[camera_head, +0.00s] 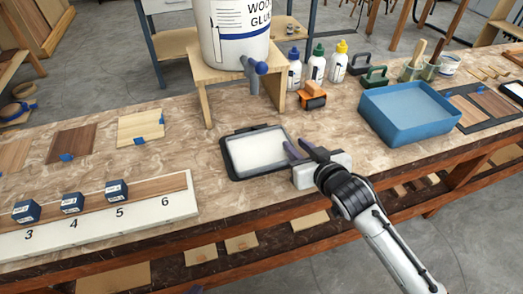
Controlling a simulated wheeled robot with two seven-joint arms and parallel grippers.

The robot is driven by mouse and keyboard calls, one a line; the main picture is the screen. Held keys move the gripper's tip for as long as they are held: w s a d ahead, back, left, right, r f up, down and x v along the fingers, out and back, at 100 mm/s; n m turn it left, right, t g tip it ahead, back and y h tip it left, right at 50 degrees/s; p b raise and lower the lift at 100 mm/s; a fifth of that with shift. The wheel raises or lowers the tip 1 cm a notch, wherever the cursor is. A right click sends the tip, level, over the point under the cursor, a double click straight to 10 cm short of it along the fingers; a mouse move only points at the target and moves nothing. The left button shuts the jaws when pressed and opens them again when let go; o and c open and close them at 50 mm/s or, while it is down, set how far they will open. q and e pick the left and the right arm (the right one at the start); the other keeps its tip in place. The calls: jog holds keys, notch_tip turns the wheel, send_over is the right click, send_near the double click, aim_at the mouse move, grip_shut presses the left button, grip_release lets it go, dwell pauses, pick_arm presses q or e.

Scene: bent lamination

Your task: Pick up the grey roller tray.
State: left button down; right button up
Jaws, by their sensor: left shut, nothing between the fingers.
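The roller tray (232,173) lies flat on the workbench in the middle of the head view. It has a dark grey rim and a pale, whitish inside. My right gripper (301,151) comes in from the lower right and is at the tray's right edge. Its two fingers look apart, pointing up and to the left. Whether a finger touches the rim cannot be told, since the gripper partly hides the tray's right side.
A glue bucket (232,38) stands on a wooden stand (205,72) behind the tray. An orange roller tool (312,96), bottles (316,65) and a blue bin (408,112) stand right of it. Numbered board (95,218) lies left.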

aim_at(292, 143)
jog(key=shift+x, duration=1.85)
grip_shut()
